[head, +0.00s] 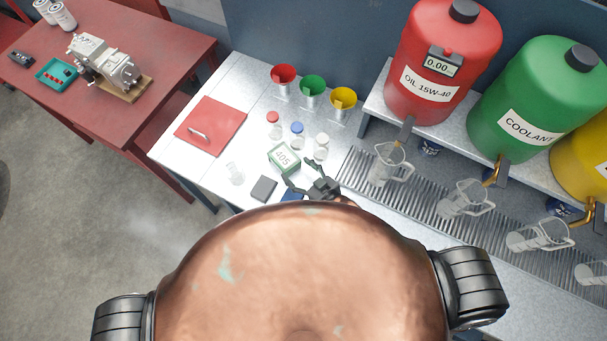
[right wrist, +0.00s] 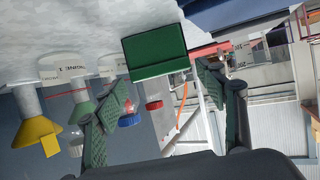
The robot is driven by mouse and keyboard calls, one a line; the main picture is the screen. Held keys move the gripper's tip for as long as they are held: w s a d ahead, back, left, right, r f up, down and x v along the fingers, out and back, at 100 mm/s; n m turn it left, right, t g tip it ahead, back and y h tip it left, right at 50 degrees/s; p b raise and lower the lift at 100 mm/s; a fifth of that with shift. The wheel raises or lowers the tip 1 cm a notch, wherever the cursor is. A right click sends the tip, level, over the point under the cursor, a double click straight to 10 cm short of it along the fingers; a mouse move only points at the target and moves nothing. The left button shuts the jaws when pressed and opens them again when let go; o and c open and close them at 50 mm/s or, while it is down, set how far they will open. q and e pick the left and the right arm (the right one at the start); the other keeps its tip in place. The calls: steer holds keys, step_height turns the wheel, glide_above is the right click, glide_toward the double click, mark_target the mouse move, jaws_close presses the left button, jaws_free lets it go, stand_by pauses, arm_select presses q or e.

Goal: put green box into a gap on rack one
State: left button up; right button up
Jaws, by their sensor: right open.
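The green box (head: 283,158), with a white top marked 405, stands on the light worktable among bottles. My right gripper (head: 306,184) is just in front of it, toward me and slightly right, with its fingers spread. In the right wrist view the green box (right wrist: 155,54) shows ahead of the spread fingertips of the right gripper (right wrist: 163,82), upper middle, its plain green side facing me. I see no clasp on the box; whether a finger touches it I cannot tell. My left gripper is out of view. I cannot make out any rack marked one.
Bottles with red (head: 273,118), blue (head: 297,128) and white (head: 321,140) caps stand close behind the box. A clear beaker (head: 235,173) and a grey block (head: 264,188) lie nearer. Red, green and yellow funnels (head: 343,98) stand farther back. Clear jugs (head: 389,165) stand right on a grate.

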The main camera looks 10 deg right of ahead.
mark_target(286, 159)
steer(key=shift+o, duration=0.2)
steer(key=v, duration=0.3)
steer(key=shift+s, duration=0.2)
steer(key=w+a, duration=0.1)
steer(key=w, duration=0.1)
steer(key=w+a, duration=0.1)
steer(key=w, duration=0.1)
steer(key=shift+a+r, duration=0.1)
steer(key=shift+a, duration=0.25)
steer(key=shift+d+f+x, duration=0.1)
steer(key=shift+x, duration=1.65)
steer(key=shift+d+f+x, duration=0.1)
steer(key=shift+f+x, duration=0.05)
steer(key=shift+x, duration=1.55)
steer(key=shift+c, duration=0.5)
steer(key=shift+w+r, duration=0.1)
steer(key=c, duration=1.4)
steer(key=shift+p, duration=0.3)
steer(key=shift+c, duration=0.3)
steer(key=shift+r, duration=0.1)
